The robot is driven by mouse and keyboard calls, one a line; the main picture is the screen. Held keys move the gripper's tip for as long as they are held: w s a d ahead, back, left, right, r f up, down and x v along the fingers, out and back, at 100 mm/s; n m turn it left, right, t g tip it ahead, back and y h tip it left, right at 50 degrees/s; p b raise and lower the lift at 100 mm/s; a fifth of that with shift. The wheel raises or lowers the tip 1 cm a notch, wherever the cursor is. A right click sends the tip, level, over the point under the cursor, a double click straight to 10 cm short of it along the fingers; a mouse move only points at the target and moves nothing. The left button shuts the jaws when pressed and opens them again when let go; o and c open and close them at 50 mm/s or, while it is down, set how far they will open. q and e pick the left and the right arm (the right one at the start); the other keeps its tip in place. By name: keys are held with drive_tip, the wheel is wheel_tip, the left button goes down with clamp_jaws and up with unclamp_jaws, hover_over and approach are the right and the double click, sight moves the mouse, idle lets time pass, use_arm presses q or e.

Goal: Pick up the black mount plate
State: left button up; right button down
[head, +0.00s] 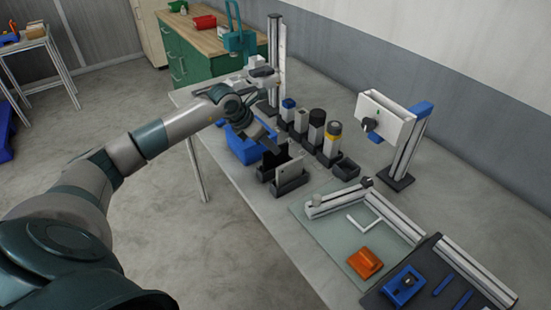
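The black mount plate (272,162) appears as a dark upright plate in a black holder (290,187) near the front edge of the table. A light grey plate (289,171) stands upright in the holder just right of it. My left arm reaches in from the left, and my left gripper (267,138) is just above and behind the black plate, pointing down and to the right. The fingers are small and dark against dark things, so I cannot tell whether they are open or touch the plate. My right gripper is out of view.
A blue bin (247,150) sits beside the holder, partly behind my gripper. Several upright containers, one a yellow-banded cylinder (333,135), stand behind the plates. A glass-like mat (330,237) with an orange block (365,262) lies to the right. A white fixture (386,118) stands at the back.

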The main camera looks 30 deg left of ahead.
sight(276, 159)
use_arm(q)
drive_tip(key=shift+w+d+f+p, duration=0.15)
drive_tip(key=shift+w+f+p, duration=0.1)
drive_tip(key=shift+p, duration=0.1)
drive_tip(key=p+x, duration=0.1)
drive_tip(key=x, duration=0.1)
drive_tip(key=shift+w+d+f+p, duration=0.1)
drive_tip(key=shift+w+f+p, duration=0.15)
drive_tip(key=shift+f+p, duration=0.05)
drive_tip(key=shift+w+f, duration=0.2)
drive_tip(key=shift+f, duration=0.2)
clamp_jaws()
